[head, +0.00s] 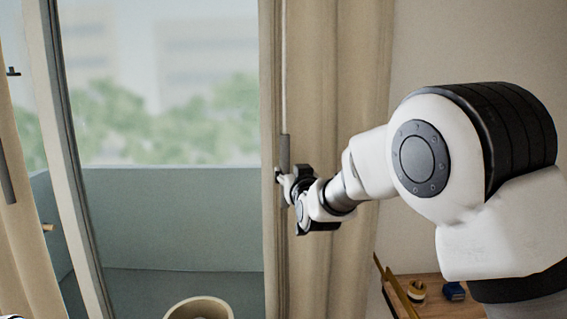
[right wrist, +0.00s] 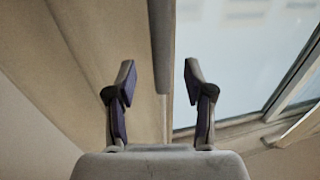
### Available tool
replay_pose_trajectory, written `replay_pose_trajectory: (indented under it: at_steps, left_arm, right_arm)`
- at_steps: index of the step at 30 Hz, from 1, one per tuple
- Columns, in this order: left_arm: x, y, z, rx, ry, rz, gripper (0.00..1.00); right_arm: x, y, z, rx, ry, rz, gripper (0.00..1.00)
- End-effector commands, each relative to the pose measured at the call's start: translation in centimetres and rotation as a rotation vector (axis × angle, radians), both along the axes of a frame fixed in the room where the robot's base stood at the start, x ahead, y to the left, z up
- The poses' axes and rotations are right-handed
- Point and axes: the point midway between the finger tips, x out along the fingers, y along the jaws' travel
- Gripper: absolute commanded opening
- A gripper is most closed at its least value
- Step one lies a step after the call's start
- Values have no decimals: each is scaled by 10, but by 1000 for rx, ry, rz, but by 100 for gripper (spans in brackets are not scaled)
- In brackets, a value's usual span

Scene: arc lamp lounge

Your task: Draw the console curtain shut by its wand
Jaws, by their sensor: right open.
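The beige console curtain (head: 345,80) hangs gathered at the right side of the window, above a wooden console (head: 440,301). Its wand (head: 284,152), a thin rod with a dark grey grip, hangs upright along the curtain's left edge. My right gripper (head: 281,177) is at the lower end of that grip, partly hidden by its own wrist. In the right wrist view my right gripper (right wrist: 158,76) is open, and the wand's grip (right wrist: 161,45) lies in line with the gap between its fingers. I cannot tell whether a finger touches it. My left gripper is not in view.
Another beige curtain (head: 25,255) with its own dark wand (head: 5,175) hangs at the left. A slanted frame post (head: 68,150) stands beside it. A round cream vessel (head: 198,308) is at the bottom. A tape roll (head: 416,290) and a blue object (head: 454,291) are on the console.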

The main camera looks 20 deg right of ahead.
Motion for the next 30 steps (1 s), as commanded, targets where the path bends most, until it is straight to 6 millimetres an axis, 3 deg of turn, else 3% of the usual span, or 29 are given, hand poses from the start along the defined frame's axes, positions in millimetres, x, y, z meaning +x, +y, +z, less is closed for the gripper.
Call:
replay_pose_trajectory:
  at_steps: [3,9,18,19,23,30]
  left_arm:
    - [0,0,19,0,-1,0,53]
    - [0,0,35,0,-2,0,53]
    - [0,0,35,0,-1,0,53]
    - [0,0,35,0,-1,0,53]
    - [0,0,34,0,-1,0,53]
    - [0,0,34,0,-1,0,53]
  right_arm:
    - [24,-2,4,0,3,0,53]
    - [57,-5,2,0,3,0,53]
    - [64,-6,-2,-1,4,0,53]
    - [64,-6,-2,-1,4,0,46]
    - [64,-6,-2,-1,4,-1,0]
    - [64,-6,-2,-1,4,0,0]
